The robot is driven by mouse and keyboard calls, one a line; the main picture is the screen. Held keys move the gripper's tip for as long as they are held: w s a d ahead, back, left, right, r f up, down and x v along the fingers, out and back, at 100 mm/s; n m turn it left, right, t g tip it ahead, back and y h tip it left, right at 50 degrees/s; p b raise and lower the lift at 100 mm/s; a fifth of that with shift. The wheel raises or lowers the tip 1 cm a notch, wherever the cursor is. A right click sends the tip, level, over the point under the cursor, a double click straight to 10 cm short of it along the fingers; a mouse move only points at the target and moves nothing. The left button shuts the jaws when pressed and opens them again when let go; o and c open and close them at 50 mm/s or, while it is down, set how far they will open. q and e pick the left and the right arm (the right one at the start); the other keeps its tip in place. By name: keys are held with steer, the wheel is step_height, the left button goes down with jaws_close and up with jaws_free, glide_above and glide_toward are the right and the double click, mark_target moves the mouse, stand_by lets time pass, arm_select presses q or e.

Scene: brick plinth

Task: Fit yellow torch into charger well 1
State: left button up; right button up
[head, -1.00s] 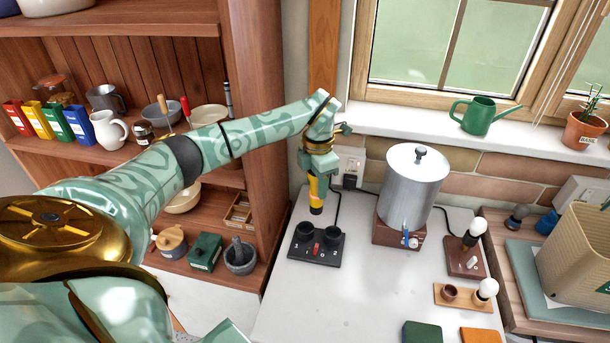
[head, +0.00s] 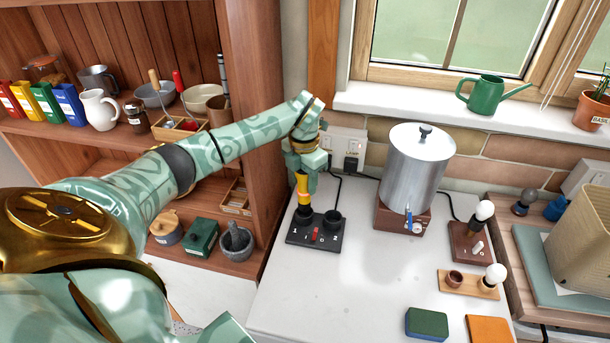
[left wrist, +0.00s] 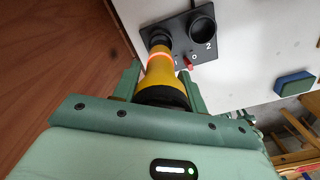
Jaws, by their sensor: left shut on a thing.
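The yellow torch (head: 303,188) stands roughly upright, its dark end down at well 1 of the black charger (head: 315,242). In the left wrist view the torch (left wrist: 160,70) points at the left well of the charger (left wrist: 180,58); its dark end overlaps that well. I cannot tell how far the end is inside. Well 2 (left wrist: 202,27) is empty. My left gripper (head: 304,174) is shut on the upper part of the torch; its fingers flank the torch in the left wrist view (left wrist: 161,90). My right gripper is not in view.
A metal urn (head: 414,165) stands right of the charger, and the wooden shelf unit (head: 255,130) rises close on the left. Bulb holders (head: 467,245), a green-blue block (head: 426,324) and an orange block (head: 489,330) lie to the right. The counter in front is clear.

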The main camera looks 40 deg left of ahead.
mark_target(304, 192)
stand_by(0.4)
arm_select(q)
steer(key=shift+f+b, duration=1)
steer(key=shift+f, duration=1.25)
stand_by(0.4)
steer(key=o, duration=1.2)
step_height(304, 192, up, 16)
steer(key=p, duration=1.5)
steer(key=shift+r, duration=0.2)
steer(key=shift+f, duration=0.1)
